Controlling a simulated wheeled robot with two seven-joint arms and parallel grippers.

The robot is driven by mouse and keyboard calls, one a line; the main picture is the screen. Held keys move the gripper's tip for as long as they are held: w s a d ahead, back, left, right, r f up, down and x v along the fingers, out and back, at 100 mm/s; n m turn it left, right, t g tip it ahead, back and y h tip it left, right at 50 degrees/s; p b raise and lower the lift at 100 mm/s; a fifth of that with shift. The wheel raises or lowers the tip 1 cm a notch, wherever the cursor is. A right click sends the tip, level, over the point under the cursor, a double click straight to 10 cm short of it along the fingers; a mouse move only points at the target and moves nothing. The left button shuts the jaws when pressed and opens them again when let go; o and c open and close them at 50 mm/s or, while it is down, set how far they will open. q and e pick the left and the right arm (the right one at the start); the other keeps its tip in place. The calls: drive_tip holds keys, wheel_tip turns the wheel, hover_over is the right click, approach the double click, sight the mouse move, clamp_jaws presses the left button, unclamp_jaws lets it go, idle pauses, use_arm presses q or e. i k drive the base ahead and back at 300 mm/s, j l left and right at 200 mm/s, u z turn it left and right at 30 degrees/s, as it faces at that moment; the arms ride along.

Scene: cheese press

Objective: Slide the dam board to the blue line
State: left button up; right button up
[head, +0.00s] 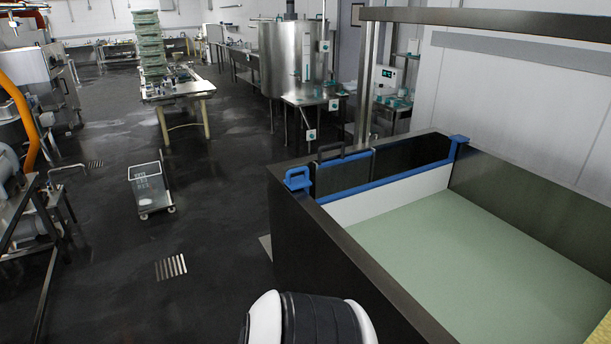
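The dam board (392,196) is a white panel with a blue top edge, standing across the far end of a large steel vat (355,275). A blue handle (298,178) sits at its left end on the vat's left rim. Another blue handle (458,143) sits at its right end near the right wall. Neither of my grippers is in view, so nothing shows touching the board.
Pale green contents (470,255) fill the vat on the near side of the board. A yellow block (602,332) shows at the lower right edge. A steel frame (480,18) stands over the vat's far end. A small cart (150,188) stands on the open dark floor at left.

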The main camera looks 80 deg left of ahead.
sight(349, 207)
drive_tip(key=u, duration=2.8)
drive_tip(key=i+j, duration=0.1)
drive_tip(key=i, duration=0.2)
drive_tip(key=i+j, duration=0.1)
drive_tip(key=i, duration=0.2)
